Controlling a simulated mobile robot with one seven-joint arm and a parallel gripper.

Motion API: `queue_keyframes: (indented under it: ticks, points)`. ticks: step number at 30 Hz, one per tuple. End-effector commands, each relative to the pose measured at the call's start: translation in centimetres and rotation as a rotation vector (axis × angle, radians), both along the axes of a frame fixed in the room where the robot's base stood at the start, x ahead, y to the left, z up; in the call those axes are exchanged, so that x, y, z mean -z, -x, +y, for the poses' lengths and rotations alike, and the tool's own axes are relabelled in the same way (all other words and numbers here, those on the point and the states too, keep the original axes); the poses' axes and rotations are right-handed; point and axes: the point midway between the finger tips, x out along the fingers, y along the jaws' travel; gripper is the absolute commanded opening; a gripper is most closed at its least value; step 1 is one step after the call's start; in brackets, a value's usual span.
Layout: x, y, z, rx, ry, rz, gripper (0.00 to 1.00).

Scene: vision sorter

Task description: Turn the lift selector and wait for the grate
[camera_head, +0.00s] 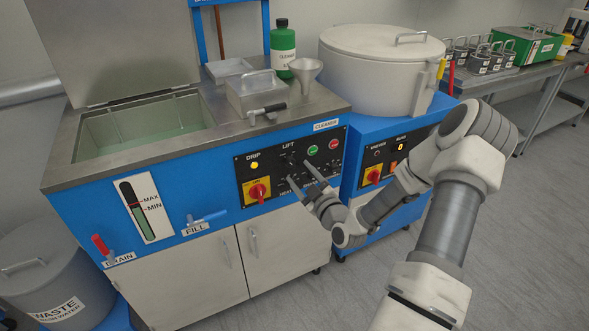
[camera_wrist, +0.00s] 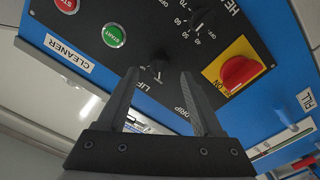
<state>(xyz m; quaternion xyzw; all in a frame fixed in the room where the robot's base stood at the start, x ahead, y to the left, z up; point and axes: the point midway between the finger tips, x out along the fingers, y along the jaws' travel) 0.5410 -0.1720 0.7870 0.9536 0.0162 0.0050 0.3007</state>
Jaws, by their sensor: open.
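The lift selector is a small dark knob (camera_head: 293,158) under the LIFT label on the black control panel (camera_head: 243,172) of the blue cleaner. In the wrist view the knob (camera_wrist: 158,62) shows just beyond and between my fingertips. My gripper (camera_head: 297,172) is open in front of the panel, and its fingers (camera_wrist: 158,75) stand to either side of the knob with nothing held. I cannot tell whether they touch it. The tank (camera_head: 92,165) stands open with pale green liquid inside; I cannot make out a grate clearly.
A red-and-yellow switch (camera_head: 258,190), green button (camera_head: 313,150) and red button (camera_head: 334,144) surround the selector. A funnel (camera_head: 304,72), metal box (camera_head: 256,93) and green bottle (camera_head: 283,45) stand on the worktop. A white-lidded drum (camera_head: 375,70) stands to the right.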

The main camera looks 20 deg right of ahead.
Motion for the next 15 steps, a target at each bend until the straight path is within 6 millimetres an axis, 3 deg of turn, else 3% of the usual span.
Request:
queue_keyframes:
  ticks: [6,15]
  points:
    - [0.0,-3.2,0.1,0.000,0.000,-0.002,0.68]
    - [0.0,-4.2,0.2,0.000,-0.001,0.000,0.68]
